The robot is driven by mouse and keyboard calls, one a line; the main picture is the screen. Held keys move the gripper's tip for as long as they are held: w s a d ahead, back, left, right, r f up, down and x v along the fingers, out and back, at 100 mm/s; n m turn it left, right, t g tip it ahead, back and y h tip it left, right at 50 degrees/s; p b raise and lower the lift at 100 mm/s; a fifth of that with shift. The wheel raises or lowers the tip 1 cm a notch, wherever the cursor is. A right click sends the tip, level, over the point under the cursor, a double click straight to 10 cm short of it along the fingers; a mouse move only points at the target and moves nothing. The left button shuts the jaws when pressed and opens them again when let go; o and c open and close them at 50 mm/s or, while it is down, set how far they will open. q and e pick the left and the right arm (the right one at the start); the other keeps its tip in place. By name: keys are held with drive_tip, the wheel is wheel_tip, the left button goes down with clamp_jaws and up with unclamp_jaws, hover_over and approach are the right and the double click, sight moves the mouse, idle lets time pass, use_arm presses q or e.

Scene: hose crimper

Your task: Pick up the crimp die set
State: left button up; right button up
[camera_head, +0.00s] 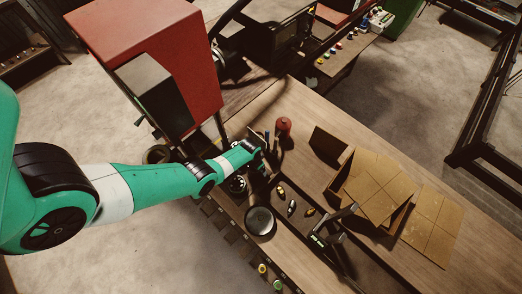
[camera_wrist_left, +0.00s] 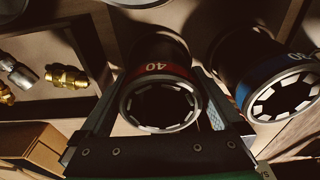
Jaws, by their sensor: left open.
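A dark crimp die set with a red band marked 40 (camera_wrist_left: 158,85) shows in the middle of the left wrist view, its ring of die segments facing the camera. A second die set with a blue band (camera_wrist_left: 268,75) is to its right; its number is only partly readable. My left gripper (camera_wrist_left: 160,125) is open, with one finger on each side of the red-banded set; I cannot tell whether they touch it. In the head view my left gripper (camera_head: 256,156) is low over the bench beside the red machine, and a round die set (camera_head: 236,184) shows just below the arm.
Brass fittings (camera_wrist_left: 66,77) lie in a tray left of the die sets. On the bench (camera_head: 310,110) are a round dark dish (camera_head: 260,220), a red can (camera_head: 283,124) and an open cardboard box (camera_head: 378,188). The red machine (camera_head: 155,60) stands close behind my left arm.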

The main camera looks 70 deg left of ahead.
use_arm(q)
clamp_jaws()
drive_tip(key=shift+r, duration=0.1)
drive_tip(key=shift+w, duration=0.1)
idle(0.4)
